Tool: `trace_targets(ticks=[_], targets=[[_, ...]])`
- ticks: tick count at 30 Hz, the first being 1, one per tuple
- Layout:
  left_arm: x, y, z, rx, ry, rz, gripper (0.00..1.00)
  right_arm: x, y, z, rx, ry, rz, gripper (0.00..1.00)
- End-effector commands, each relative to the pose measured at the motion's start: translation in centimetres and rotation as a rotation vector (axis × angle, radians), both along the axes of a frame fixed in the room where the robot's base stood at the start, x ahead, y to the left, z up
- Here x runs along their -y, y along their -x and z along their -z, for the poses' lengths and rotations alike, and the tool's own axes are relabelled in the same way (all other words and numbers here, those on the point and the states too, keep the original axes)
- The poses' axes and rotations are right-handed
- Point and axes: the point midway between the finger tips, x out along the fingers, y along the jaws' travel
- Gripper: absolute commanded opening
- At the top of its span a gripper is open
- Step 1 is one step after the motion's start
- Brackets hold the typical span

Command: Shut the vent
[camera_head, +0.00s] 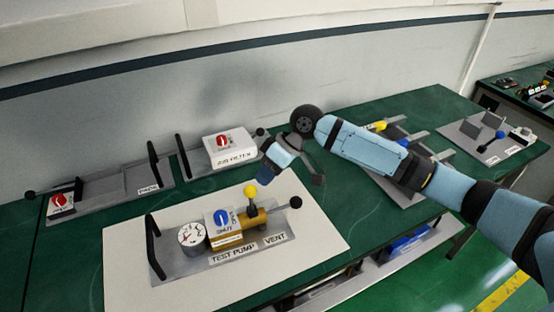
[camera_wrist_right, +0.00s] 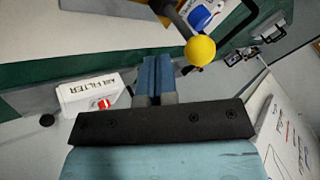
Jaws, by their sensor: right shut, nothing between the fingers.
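The test pump (camera_head: 235,249) is a grey plate with a gauge, a brass block and a blue-marked SHUT dial (camera_head: 222,218), lying on a white board. A VENT label (camera_head: 275,239) is at its right front. A yellow ball knob (camera_head: 251,190) stands up on a stem above the brass block. A rod with a black knob (camera_head: 295,202) sticks out to the right. My right gripper (camera_head: 264,177) is shut and empty, behind and above the yellow knob, apart from it. In the right wrist view the yellow knob (camera_wrist_right: 200,50) is right of the shut fingers (camera_wrist_right: 155,66). My left gripper is not seen.
The air filter box (camera_head: 230,149) with a red dial stands behind the pump. Another plate with a black handle (camera_head: 110,185) lies at the back left. A black handle (camera_head: 152,246) rises at the pump's left end. The white board (camera_head: 125,262) is clear around the pump.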

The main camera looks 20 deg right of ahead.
Motion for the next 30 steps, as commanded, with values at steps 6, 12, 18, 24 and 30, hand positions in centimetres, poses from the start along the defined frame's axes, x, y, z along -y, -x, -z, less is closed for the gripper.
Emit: trace_targets(ticks=[6, 12, 18, 24, 30], targets=[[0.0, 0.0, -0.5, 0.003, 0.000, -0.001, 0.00, -1.2, 0.8, -0.1, -0.001, 0.001, 0.001, 0.00], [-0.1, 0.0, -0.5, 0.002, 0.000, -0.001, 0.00, -1.2, 0.9, -0.1, -0.001, 0.001, 0.000, 0.00], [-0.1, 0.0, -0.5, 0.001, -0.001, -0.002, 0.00, -1.2, 0.9, -0.1, 0.004, 0.001, 0.001, 0.00], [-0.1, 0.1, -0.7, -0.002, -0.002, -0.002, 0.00, -1.2, 1.3, -0.2, 0.047, 0.001, 0.000, 0.00], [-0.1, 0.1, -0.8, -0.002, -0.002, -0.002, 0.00, -1.2, 1.5, -0.2, 0.075, 0.002, 0.000, 0.00]])
